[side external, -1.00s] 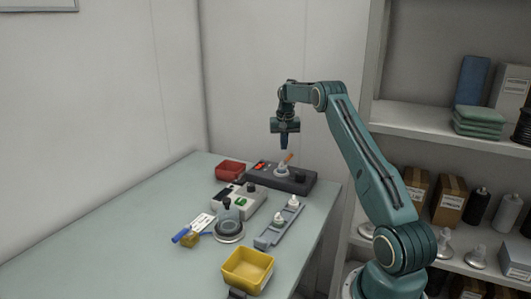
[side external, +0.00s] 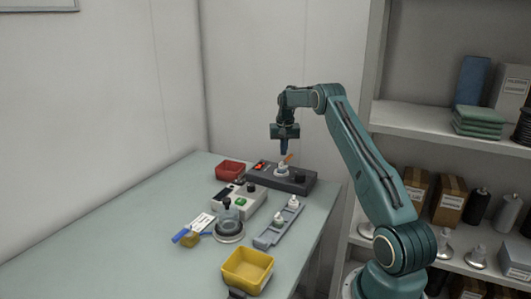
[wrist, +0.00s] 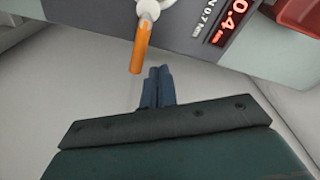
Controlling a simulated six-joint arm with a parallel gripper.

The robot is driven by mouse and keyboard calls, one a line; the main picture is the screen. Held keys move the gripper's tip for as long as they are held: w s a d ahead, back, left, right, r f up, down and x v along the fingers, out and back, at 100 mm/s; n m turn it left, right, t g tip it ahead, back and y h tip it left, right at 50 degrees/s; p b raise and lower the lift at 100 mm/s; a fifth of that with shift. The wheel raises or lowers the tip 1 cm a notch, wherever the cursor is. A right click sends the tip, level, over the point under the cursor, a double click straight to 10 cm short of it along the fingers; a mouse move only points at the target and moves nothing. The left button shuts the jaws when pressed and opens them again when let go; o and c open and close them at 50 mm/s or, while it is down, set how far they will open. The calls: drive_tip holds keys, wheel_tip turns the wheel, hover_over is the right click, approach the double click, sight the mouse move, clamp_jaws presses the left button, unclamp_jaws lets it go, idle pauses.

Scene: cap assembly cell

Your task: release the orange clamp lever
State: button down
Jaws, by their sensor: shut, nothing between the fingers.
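The orange clamp lever (side external: 288,158) stands up at a tilt from the dark grey fixture (side external: 300,183) at the back of the table. In the wrist view the orange lever (wrist: 140,50) runs down from a pale round part on the fixture toward my fingers. My gripper (side external: 284,152) points down just above and beside the lever. Its blue fingers (wrist: 158,72) are closed together and empty. In the wrist view the fingertips sit a little right of and below the lever's free end, with a small gap in the picture.
The fixture has a red lit display (wrist: 232,22). A red bin (side external: 229,170) stands to its left. In front are a grey box with a green button (side external: 240,203), a rail with white parts (side external: 268,240), a round grey device (side external: 229,233) and a yellow bin (side external: 247,283). The table's left side is clear.

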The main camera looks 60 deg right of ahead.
drive_tip(key=shift+f, duration=0.65)
drive_tip(key=shift+f, duration=0.35)
drive_tip(key=shift+f, duration=0.1)
drive_tip(key=shift+s+d, duration=0.1)
drive_tip(key=shift+s, duration=0.1)
